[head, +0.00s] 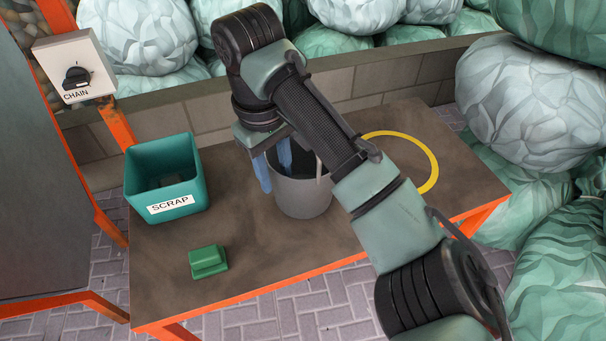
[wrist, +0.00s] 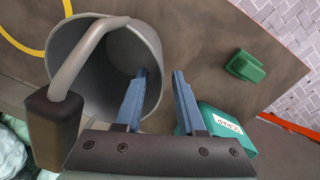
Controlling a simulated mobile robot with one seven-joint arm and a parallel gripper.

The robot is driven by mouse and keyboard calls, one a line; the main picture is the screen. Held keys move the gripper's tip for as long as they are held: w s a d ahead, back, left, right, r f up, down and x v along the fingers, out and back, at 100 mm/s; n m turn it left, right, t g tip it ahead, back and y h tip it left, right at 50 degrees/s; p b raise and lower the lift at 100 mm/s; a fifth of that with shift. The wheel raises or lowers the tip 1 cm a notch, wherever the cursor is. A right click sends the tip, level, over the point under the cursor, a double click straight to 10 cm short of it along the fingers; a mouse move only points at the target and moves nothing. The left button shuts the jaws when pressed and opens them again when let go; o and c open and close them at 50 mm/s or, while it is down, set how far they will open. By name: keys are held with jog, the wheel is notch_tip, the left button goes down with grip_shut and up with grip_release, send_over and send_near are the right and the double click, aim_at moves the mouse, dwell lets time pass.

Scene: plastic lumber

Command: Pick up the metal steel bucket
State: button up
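The grey metal bucket (head: 303,197) stands upright on the brown table, partly behind my arm in the head view. In the wrist view the bucket (wrist: 82,55) shows its open mouth, with a pale curved handle (wrist: 85,55) across it that ends at a dark block. My gripper (head: 273,168) is at the bucket's left side, pointing down. In the wrist view my gripper (wrist: 159,76) is open, with one blue finger inside the bucket's mouth and the other outside. The bucket's wall lies between the fingers; I cannot tell whether either touches it.
A teal bin marked SCRAP (head: 166,180) stands left of the bucket. A green block (head: 208,262) lies near the table's front edge. A yellow ring (head: 433,165) marks the table (head: 270,255) at right. A low block wall (head: 210,124) and wrapped bales (head: 530,100) stand behind and right.

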jog(key=f, duration=0.2)
jog(key=f+b, duration=0.1)
jog(key=f, duration=0.4)
jog(key=shift+w+d+b, duration=0.2)
jog(key=shift+d+b, duration=0.05)
jog(key=shift+b, duration=0.1)
jog(key=shift+r, duration=0.15)
grip_shut()
dwell(0.8)
